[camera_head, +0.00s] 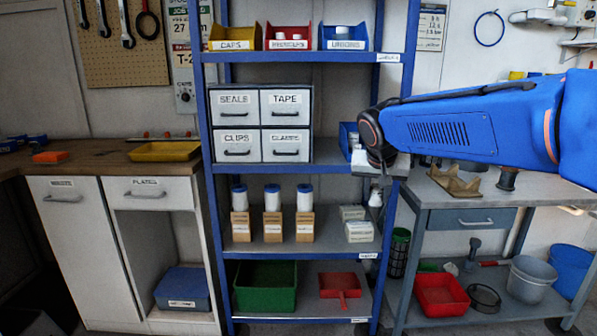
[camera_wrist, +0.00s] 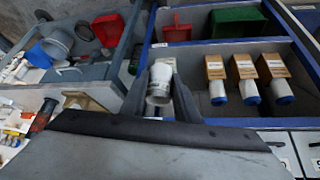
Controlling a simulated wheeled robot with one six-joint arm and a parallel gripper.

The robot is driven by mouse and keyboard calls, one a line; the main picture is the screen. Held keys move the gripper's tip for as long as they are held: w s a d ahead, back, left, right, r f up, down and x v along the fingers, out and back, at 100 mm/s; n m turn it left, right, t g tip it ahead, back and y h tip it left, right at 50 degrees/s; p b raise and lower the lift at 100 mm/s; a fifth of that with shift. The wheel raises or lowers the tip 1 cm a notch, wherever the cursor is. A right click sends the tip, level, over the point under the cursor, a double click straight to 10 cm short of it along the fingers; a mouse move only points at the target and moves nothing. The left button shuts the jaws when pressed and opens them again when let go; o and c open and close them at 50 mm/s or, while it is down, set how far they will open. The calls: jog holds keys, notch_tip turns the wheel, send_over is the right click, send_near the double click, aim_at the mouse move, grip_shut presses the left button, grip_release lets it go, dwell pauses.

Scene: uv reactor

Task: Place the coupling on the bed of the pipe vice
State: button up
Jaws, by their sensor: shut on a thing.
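My gripper (camera_wrist: 160,86) is shut on a white cylindrical piece, the coupling (camera_wrist: 159,80), which has faint grey print on its side. In the wrist view a dark finger stands on each side of it. In the head view my gripper (camera_head: 381,180) is in front of the right side of the blue shelf rack, and a small white piece at its tips appears to be the coupling (camera_head: 375,198). It is held in the air. I cannot make out a pipe vice with certainty; my arm covers part of the right-hand bench.
The grey bench (camera_head: 470,208) at right bears a brown notched block (camera_head: 453,181) and a dark spool-like thing (camera_head: 507,180). The blue rack (camera_head: 300,168) holds labelled drawers (camera_head: 261,124), several filters and bins. A wooden counter (camera_head: 95,162) is at left.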

jog(key=s+f+x, duration=0.1)
jog(key=s+x, duration=0.1)
jog(key=x, duration=1.8)
jog(key=s+d+f+x, duration=0.1)
jog(key=s+f+x, duration=0.1)
jog(key=x, duration=1.9)
jog(key=shift+s+f, duration=0.25)
jog(key=shift+s, duration=0.35)
jog(key=shift+d, duration=0.1)
